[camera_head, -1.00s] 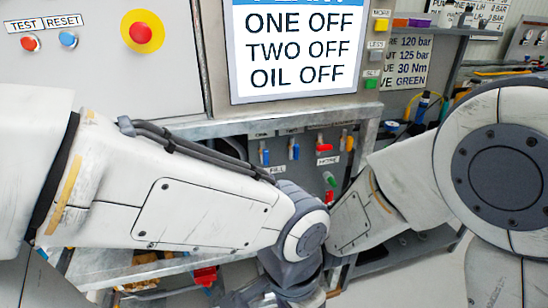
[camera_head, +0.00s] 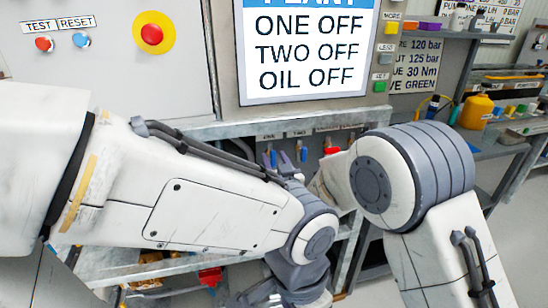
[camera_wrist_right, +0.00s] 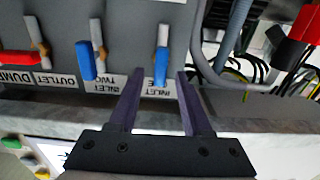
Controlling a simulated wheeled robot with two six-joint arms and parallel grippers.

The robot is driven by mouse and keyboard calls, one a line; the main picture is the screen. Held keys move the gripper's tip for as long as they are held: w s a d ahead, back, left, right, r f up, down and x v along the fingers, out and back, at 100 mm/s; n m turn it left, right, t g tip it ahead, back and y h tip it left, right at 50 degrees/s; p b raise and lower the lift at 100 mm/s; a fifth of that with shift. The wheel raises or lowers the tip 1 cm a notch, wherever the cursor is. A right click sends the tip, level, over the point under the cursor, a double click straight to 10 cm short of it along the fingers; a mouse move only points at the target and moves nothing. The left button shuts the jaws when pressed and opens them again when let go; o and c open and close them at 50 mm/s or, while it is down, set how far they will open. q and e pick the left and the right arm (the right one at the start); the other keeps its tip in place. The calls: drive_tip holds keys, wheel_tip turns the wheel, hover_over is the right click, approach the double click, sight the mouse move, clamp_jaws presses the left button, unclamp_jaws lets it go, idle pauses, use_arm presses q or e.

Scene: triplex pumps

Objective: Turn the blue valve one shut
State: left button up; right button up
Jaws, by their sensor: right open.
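The blue valve one (camera_wrist_right: 162,68) has a short blue handle on a pale stem, above an upside-down INLET ONE label in the right wrist view. It also shows as a small blue lever (camera_head: 267,158) under the panel. My right gripper (camera_wrist_right: 159,73) is open, with its dark fingers on either side of this handle. The handle appears between the fingertips with gaps on both sides; I cannot tell the exact depth. In the head view the right gripper (camera_head: 281,158) is small and partly hidden by my left arm. My left gripper is not clearly visible.
Blue valve two (camera_wrist_right: 86,60) stands close to the left finger in the wrist view. A red handle (camera_wrist_right: 18,57) lies further left. Hoses and wires (camera_wrist_right: 245,75) hang at right. A grey metal ledge (camera_wrist_right: 60,115) runs below the valves. The screen (camera_head: 308,50) reads ONE OFF, TWO OFF, OIL OFF.

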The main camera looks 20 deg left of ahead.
drive_tip(key=shift+w+a, duration=0.2)
drive_tip(key=shift+w, duration=0.1)
clamp_jaws()
drive_tip(key=shift+d+f+m+b, duration=0.1)
drive_tip(key=shift+f+m+b, duration=0.1)
drive_tip(key=shift+m+b, duration=0.95)
drive_tip(key=m+b, duration=0.3)
drive_tip(key=b, duration=0.1)
drive_tip(key=m+b, duration=0.3)
drive_tip(key=m, duration=0.1)
drive_tip(key=f+m+b, duration=0.1)
drive_tip(key=m+b, duration=0.3)
drive_tip(key=shift+w+d+m+b, duration=0.25)
drive_tip(key=shift+d+b, duration=0.1)
drive_tip(key=shift+d, duration=0.05)
drive_tip(key=shift+m+b, duration=1.9)
drive_tip(key=shift+m, duration=0.2)
